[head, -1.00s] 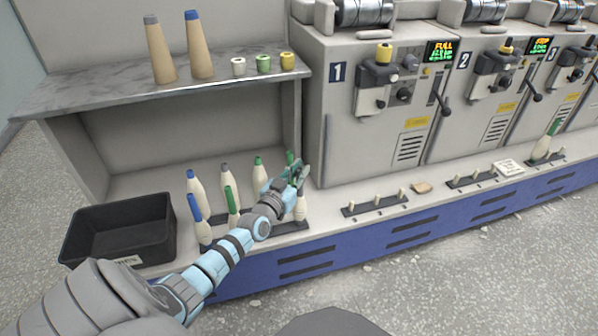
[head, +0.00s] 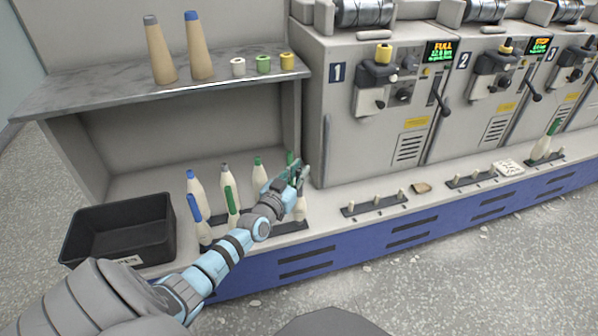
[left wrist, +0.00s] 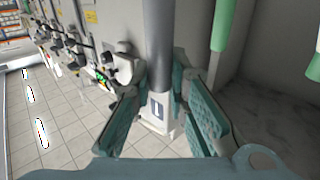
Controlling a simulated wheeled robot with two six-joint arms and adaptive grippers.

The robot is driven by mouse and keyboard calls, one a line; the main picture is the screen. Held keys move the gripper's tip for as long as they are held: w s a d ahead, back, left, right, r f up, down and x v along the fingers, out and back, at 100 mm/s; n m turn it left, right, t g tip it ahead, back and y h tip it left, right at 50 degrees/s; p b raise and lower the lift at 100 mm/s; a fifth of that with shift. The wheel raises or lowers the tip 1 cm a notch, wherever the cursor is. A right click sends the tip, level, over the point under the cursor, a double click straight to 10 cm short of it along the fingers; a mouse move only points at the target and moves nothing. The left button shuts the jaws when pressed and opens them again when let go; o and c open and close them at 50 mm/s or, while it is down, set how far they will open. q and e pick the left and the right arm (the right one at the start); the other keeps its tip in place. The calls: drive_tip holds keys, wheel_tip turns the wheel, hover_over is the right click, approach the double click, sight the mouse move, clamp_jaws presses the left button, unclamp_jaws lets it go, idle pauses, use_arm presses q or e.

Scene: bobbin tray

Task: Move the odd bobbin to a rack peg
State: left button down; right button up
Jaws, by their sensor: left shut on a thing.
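My left gripper (head: 300,178) is over the right end of the group of bobbins on the low ledge. In the left wrist view its fingers (left wrist: 160,105) are shut on a grey-tipped bobbin (left wrist: 160,45). In the head view the pale body of this bobbin (head: 299,208) shows below the gripper, and its tip is hidden. Beside it stand blue-tipped (head: 202,228), green-tipped (head: 232,203) and grey-tipped bobbins (head: 227,182). A green tip (head: 290,157) shows behind the gripper. A peg rail (head: 375,204) with bare pegs lies to the right. My right gripper is not in view.
A black bin (head: 75,240) stands left of the bobbins. A shelf (head: 110,85) above holds two cones and three small spools. Machines (head: 370,130) back the ledge. A second rail (head: 470,180) is bare, and a farther one holds a green-tipped bobbin (head: 545,148).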

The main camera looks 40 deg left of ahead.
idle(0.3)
use_arm(q)
drive_tip(key=shift+f+b, duration=0.5)
drive_tip(key=shift+f, duration=0.05)
drive_tip(key=c, duration=1.8)
unclamp_jaws()
drive_tip(key=shift+c, duration=0.2)
